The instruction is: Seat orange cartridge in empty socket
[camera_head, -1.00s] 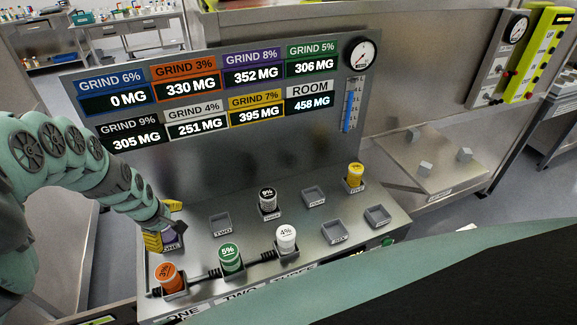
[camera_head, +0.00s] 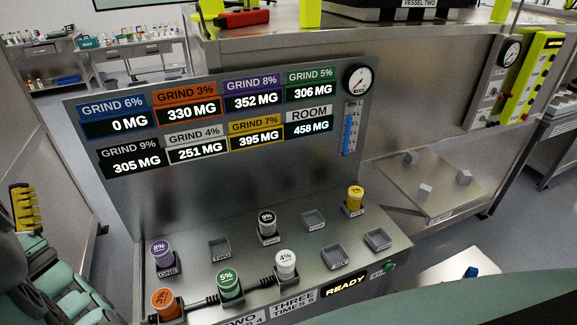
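The orange cartridge (camera_head: 164,303), marked 3%, stands at the left end of the front row of the console, near the bottom of the picture. Empty square sockets show at the second back position (camera_head: 220,248), the fourth back position (camera_head: 314,220), and at the right front (camera_head: 334,257) and far right (camera_head: 377,239). A purple 8% cartridge (camera_head: 162,255) stands at the back left position. My gripper (camera_head: 27,208) is at the far left edge, away from the cartridges. Only its yellow ribbed finger pads show, and its opening is hidden.
Green 5% (camera_head: 230,285) and white 4% (camera_head: 286,264) cartridges stand in the front row, with black connectors between. Black 9% (camera_head: 267,223) and yellow 7% (camera_head: 355,200) cartridges stand behind. The upright display panel (camera_head: 240,200) bounds the back. A READY sign (camera_head: 345,286) is at the front.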

